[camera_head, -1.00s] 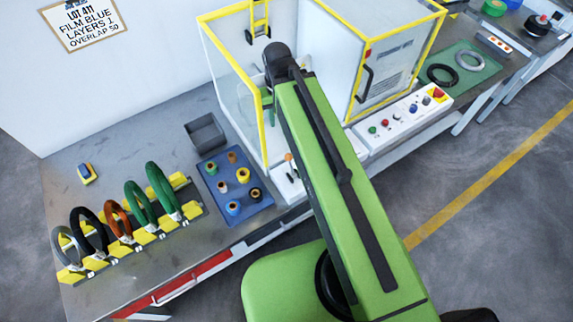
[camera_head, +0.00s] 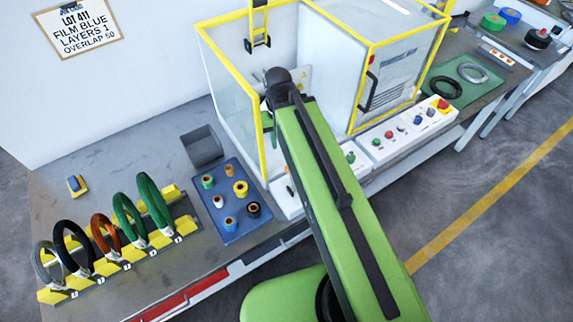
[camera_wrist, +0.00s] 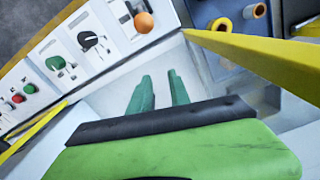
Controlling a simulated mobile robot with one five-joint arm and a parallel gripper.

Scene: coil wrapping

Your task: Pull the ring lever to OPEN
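A lever with an orange ball knob (camera_wrist: 144,22) stands on a white control panel (camera_wrist: 112,22) at the top of the wrist view. I cannot read an OPEN mark. My gripper (camera_wrist: 160,77) has two green fingers, apart and with nothing between them. They point toward the panel side, below the knob in the picture and not touching it.
A yellow frame bar (camera_wrist: 260,55) runs close to the right of my fingers. A blue mat (camera_head: 236,225) with several spools and a coil rack (camera_head: 120,265) lie to the left.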

